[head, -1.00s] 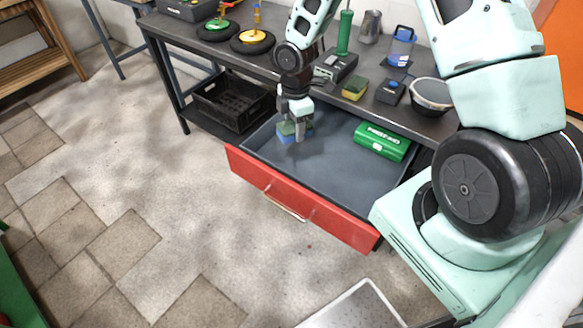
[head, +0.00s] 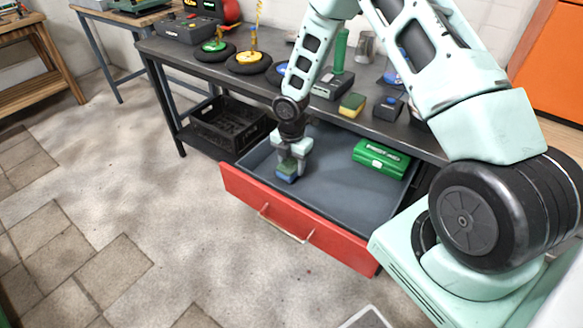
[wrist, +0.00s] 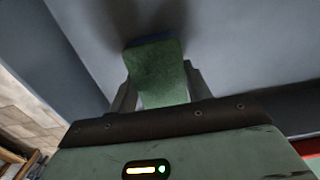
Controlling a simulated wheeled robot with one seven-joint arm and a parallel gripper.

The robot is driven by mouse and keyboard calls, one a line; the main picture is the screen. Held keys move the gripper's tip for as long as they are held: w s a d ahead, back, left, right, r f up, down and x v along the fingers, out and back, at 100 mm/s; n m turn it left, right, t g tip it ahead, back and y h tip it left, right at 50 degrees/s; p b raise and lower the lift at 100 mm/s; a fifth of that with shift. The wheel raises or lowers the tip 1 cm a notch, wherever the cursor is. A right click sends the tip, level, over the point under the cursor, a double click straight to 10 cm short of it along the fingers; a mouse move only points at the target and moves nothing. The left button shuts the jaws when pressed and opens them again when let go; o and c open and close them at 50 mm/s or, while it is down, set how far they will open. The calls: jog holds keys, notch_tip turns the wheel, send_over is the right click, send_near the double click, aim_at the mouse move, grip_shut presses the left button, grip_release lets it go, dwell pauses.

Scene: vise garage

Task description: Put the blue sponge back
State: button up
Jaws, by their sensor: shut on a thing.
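The blue sponge (head: 287,177), blue with a green layer, is in the left part of the open red drawer (head: 345,190). My gripper (head: 289,163) points down into the drawer and is shut on the sponge. In the wrist view the sponge's green face (wrist: 155,75) shows between the two fingers, with a strip of blue at its far end. The grey drawer floor shows close beyond it. I cannot tell whether the sponge touches the floor.
A green first-aid box (head: 381,158) lies in the drawer's right part. A yellow and green sponge (head: 352,105) sits on the workbench (head: 255,85) above. A black crate (head: 230,122) stands on the lower shelf. The drawer's middle is clear.

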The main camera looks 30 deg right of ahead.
jog(key=shift+f, duration=0.85)
jog(key=o, duration=0.9)
jog(key=shift+f, duration=0.15)
jog(key=shift+o, duration=0.2)
